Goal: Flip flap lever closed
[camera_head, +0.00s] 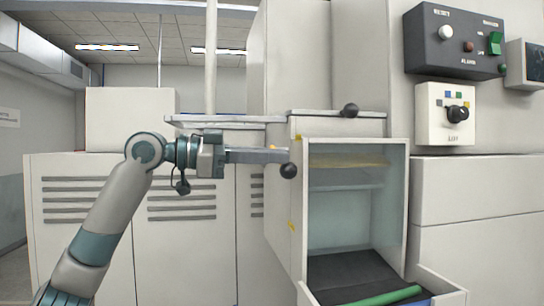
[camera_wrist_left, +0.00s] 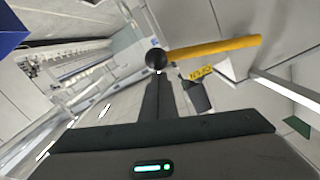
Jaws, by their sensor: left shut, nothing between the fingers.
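The flap lever shows in the left wrist view as a yellow bar (camera_wrist_left: 215,47) with a black ball knob at its end. In the head view a black ball knob (camera_head: 289,171) sits at the left side of the open-fronted cabinet. My left gripper (camera_head: 288,156) reaches in from the left, shut and empty, its tips just above that knob. In the left wrist view the shut fingers (camera_wrist_left: 157,82) point at the ball; whether they touch it I cannot tell. A yellow label (camera_wrist_left: 201,72) is beside the bar. My right gripper is not in view.
The cabinet (camera_head: 398,200) holds a dark sloping surface and a green bar (camera_head: 385,297) at the bottom. A second black knob (camera_head: 349,110) sits on the ledge above. A control box (camera_head: 452,45) and a switch panel (camera_head: 432,120) are at upper right.

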